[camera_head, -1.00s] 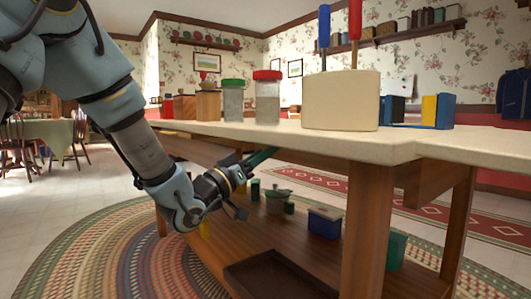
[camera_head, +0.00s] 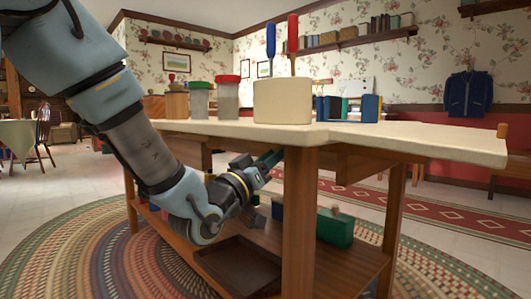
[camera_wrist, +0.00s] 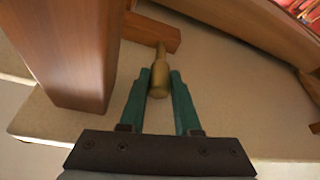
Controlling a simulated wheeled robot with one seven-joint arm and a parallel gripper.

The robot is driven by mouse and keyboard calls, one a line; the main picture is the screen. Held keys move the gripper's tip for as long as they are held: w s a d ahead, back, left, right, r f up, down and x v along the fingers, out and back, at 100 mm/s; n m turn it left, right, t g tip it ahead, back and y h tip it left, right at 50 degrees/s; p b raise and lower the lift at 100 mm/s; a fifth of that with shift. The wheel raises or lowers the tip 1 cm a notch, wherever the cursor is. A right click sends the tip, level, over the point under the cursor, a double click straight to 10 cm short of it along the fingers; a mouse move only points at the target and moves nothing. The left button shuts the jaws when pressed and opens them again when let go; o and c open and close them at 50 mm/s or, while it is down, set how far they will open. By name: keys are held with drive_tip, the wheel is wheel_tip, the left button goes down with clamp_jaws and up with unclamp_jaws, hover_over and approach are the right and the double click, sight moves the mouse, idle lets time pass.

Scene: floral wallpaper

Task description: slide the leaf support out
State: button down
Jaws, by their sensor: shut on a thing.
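The leaf support is a wooden bar (camera_wrist: 152,32) under the tabletop in the wrist view. A brass knob (camera_wrist: 159,78) sticks out from its end. My gripper (camera_wrist: 160,84) has its two green fingers closed on either side of the knob. In the head view my gripper (camera_head: 270,158) is under the table edge beside the front leg, and the knob is hidden there. The pale tabletop (camera_head: 400,137) reaches out to the right.
A thick wooden table leg (camera_wrist: 78,50) stands close left of my fingers. The lower shelf holds a dark tray (camera_head: 238,264) and a green box (camera_head: 335,228). A cream block (camera_head: 282,101) and jars (camera_head: 228,97) stand on top. A braided rug (camera_head: 110,245) covers the floor.

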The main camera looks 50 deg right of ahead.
drive_tip(key=shift+s+f, duration=0.15)
drive_tip(key=shift+s, duration=0.2)
drive_tip(key=c, duration=0.9)
unclamp_jaws()
drive_tip(key=shift+s, duration=0.1)
drive_tip(key=shift+a, duration=0.15)
drive_tip(key=b+v, duration=0.3)
drive_tip(key=v, duration=0.7)
drive_tip(key=shift+a+b, duration=0.3)
drive_tip(key=shift+b, duration=0.05)
